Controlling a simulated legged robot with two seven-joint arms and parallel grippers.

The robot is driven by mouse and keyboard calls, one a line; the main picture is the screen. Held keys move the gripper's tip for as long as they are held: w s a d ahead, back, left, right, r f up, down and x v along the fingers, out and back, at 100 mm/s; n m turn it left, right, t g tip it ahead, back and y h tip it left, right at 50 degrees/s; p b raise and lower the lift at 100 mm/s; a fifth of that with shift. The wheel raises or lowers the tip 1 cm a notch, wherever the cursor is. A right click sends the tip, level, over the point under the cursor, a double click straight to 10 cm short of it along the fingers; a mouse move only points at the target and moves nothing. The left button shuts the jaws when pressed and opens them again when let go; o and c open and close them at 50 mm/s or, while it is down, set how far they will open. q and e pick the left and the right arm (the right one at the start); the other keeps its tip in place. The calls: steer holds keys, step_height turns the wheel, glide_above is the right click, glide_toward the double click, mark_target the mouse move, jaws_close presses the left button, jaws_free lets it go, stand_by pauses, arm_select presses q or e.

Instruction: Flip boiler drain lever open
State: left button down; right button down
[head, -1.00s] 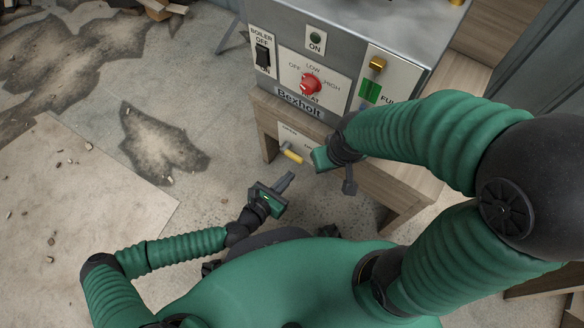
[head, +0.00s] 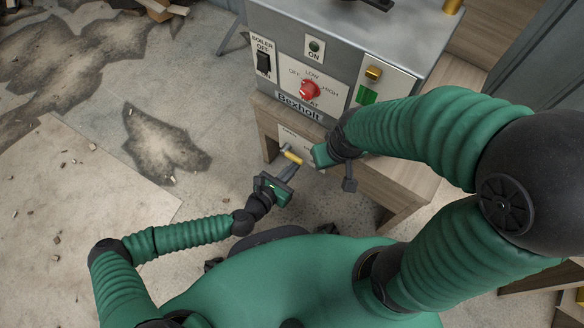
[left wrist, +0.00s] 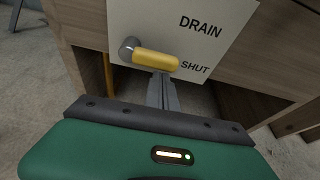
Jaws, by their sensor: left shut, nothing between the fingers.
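The drain lever has a yellow handle (head: 293,157) on a white plate below the boiler (head: 305,70). In the left wrist view, the lever handle (left wrist: 156,60) runs from a grey pivot at its left toward the word SHUT on the drain plate (left wrist: 182,35). My left gripper (head: 287,170) is shut and empty. In the left wrist view, its fingertips (left wrist: 162,78) are just below the handle; I cannot tell if they touch it. My right gripper (head: 326,156) is to the right of the lever, partly hidden by its own arm, so its fingers are unclear.
The boiler has a black switch (head: 264,63), a red heat knob (head: 309,89) and a green indicator (head: 367,95). It stands on a wooden stand (head: 385,180). The floor to the left is open, with patches and small debris. A cardboard box (head: 163,9) lies far back.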

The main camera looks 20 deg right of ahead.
arm_select(q)
steer(key=shift+r+n, duration=0.3)
steer(key=shift+n, duration=0.1)
step_height(320, 180, up, 6)
steer(key=w+a+n+g+h+p, duration=0.2)
steer(key=n+h+p, duration=0.3)
steer(key=n, duration=0.8)
steer(key=shift+w+g+h+p, duration=0.3)
steer(key=shift+w+g+p, duration=0.1)
steer(key=shift+p, duration=0.35)
steer(key=shift+w+a+r+n, duration=0.1)
steer(key=shift+r+n, duration=0.1)
steer(key=shift+n, duration=0.2)
